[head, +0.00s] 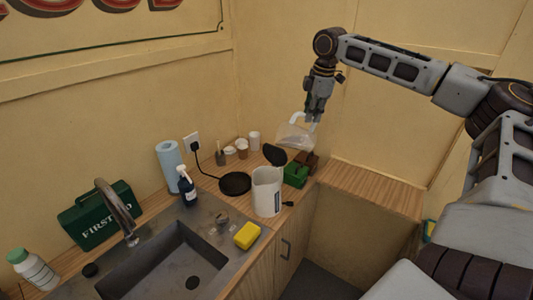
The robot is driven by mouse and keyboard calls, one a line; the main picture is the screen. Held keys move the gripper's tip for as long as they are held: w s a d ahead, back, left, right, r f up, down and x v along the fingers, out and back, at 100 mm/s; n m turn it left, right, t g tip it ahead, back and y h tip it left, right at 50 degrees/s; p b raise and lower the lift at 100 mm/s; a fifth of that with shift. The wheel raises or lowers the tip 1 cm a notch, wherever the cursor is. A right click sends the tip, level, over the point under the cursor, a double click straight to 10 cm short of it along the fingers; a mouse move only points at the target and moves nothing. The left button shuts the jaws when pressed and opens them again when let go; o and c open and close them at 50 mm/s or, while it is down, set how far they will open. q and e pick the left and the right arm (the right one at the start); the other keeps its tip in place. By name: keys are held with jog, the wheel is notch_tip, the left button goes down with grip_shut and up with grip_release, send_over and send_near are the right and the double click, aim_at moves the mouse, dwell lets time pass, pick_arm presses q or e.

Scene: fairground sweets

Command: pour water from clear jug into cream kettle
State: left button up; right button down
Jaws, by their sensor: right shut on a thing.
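The cream kettle (267,195) stands upright on the wooden counter right of the sink, with its dark lid (274,155) raised open. My right gripper (314,118) points down and is shut on the clear jug (293,136), holding it in the air above and a little right of the kettle. The jug looks tilted, and I cannot tell how much water is in it. No stream of water is visible. My left gripper is not in view.
A black round base (235,184) with a cord to the wall socket lies left of the kettle. A green box (296,175) stands close behind it on the right. A yellow sponge (247,235) lies by the sink (165,265). The right-hand counter (372,190) is clear.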

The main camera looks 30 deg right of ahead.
jog(key=shift+w+a+r+g+h, duration=0.15)
jog(key=shift+w+a+g+h, duration=0.15)
jog(key=shift+a+h, duration=0.45)
dwell(0.8)
jog(key=shift+w+a+r, duration=0.1)
jog(key=shift+a, duration=0.1)
jog(key=shift+w+a+r, duration=0.1)
jog(key=shift+a, duration=0.15)
dwell(0.7)
jog(key=shift+d+f, duration=0.2)
jog(key=shift+d, duration=0.2)
jog(key=shift+s+d+f+y, duration=0.1)
jog(key=shift+s+d+y, duration=0.2)
jog(key=shift+d+y, duration=0.2)
jog(key=shift+s+d+f+y, duration=0.1)
jog(key=shift+s+d+y, duration=0.25)
jog(key=shift+d, duration=0.2)
jog(key=shift+w+a, duration=0.1)
jog(key=shift+a, duration=0.05)
jog(key=shift+d+f+t, duration=0.15)
jog(key=shift+d+t, duration=0.05)
jog(key=shift+t, duration=0.2)
